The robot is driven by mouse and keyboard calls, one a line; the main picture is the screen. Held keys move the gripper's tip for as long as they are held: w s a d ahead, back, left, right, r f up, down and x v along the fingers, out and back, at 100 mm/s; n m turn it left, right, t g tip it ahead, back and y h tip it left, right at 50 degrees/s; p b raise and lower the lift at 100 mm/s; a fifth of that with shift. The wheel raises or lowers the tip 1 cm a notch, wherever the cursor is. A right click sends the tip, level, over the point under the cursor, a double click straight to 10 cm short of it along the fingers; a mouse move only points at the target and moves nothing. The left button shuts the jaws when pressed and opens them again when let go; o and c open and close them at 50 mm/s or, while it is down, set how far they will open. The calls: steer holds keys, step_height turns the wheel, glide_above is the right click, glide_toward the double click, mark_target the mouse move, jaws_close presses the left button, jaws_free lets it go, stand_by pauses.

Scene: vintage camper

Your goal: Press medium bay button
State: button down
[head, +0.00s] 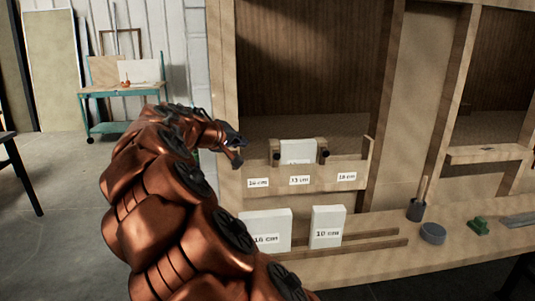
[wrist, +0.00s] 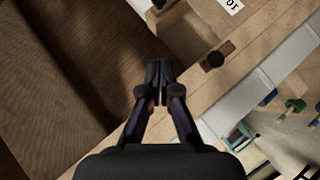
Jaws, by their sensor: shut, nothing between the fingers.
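A wooden ledge (head: 315,170) in the head view carries three white labels in a row, with the middle label reading 13 cm (head: 299,180). Two small black round knobs, a left one (head: 275,155) and a right one (head: 324,154), show above it, with a white block (head: 298,152) between them. I cannot tell which bay each knob belongs to. My gripper (head: 238,150) is left of the left knob, apart from it.
White blocks marked 16 cm (head: 265,230) and 10 cm (head: 328,226) stand on the lower counter. A dark cup (head: 416,210), a round grey piece (head: 433,233) and a green object (head: 479,226) are to the right. A teal cart (head: 120,95) stands far back left.

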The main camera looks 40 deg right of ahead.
steer(key=shift+d, duration=0.1)
steer(key=p, duration=0.2)
glide_toward(274, 153)
steer(key=w+d, duration=0.3)
steer(key=w, duration=0.1)
steer(key=shift+s+d+f+p, duration=0.2)
steer(key=shift+s+d+f, duration=0.3)
steer(key=shift+d+f, duration=0.2)
steer(key=shift+s+d+f+p, duration=0.15)
steer(key=shift+s+d+f, duration=0.3)
steer(key=shift+d+f, duration=0.2)
